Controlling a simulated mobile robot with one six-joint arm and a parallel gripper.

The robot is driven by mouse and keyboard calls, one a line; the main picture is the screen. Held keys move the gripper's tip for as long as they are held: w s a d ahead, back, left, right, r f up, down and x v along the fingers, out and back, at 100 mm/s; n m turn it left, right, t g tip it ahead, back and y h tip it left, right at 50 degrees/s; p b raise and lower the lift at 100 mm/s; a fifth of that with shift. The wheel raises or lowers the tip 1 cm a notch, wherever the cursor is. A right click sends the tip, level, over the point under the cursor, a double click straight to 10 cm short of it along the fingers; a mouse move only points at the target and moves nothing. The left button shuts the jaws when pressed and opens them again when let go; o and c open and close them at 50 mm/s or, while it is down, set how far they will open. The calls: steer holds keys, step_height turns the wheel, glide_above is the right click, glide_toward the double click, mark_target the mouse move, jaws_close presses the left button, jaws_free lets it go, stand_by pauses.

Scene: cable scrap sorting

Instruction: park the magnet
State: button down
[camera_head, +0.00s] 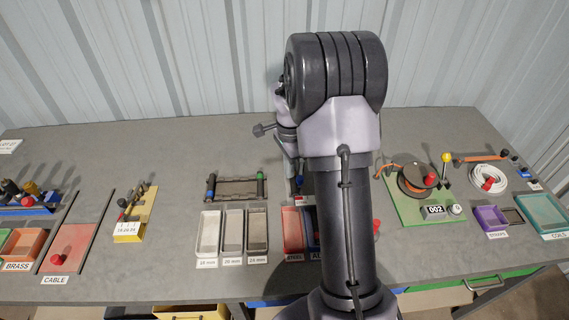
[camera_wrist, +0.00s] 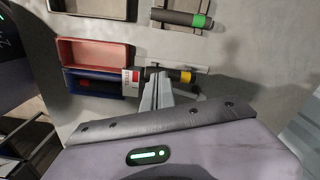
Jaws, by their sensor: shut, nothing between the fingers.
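In the wrist view my gripper (camera_wrist: 157,80) is shut and empty. Its fingertips are close to a dark rod-shaped tool with a yellow band (camera_wrist: 185,77) and a red and white part at its other end. This tool may be the magnet, but I cannot tell for sure. It lies beside the end of the blue tray (camera_wrist: 88,85), and the fingers cover part of it. Whether the fingertips touch it is unclear. In the head view my arm hides the gripper's fingertips and most of this spot.
A rack (camera_head: 236,181) holds a blue-banded tool and a green-banded tool (camera_head: 261,186). Size trays (camera_head: 232,231) and a red steel tray (camera_head: 293,228) stand in front. A green fixture (camera_head: 405,210) stands to the right. The bench's back strip is mostly clear.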

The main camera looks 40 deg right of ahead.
step_height(320, 180, down, 3)
steer(key=shift+r+b, duration=0.1)
steer(key=shift+b, duration=0.7)
steer(key=s+d, duration=0.3)
steer(key=d, duration=0.1)
steer(key=shift+s+p, duration=0.2)
steer(key=shift+p, duration=0.2)
steer(key=d, duration=0.2)
steer(key=s+d+p, duration=0.1)
steer(key=d, duration=0.2)
steer(key=shift+s+d, duration=0.2)
steer(key=shift+d, duration=0.05)
steer(key=shift+w+d+p, duration=0.2)
steer(key=shift+d+p, duration=0.15)
steer(key=shift+d, duration=0.45)
steer(key=shift+a, duration=0.15)
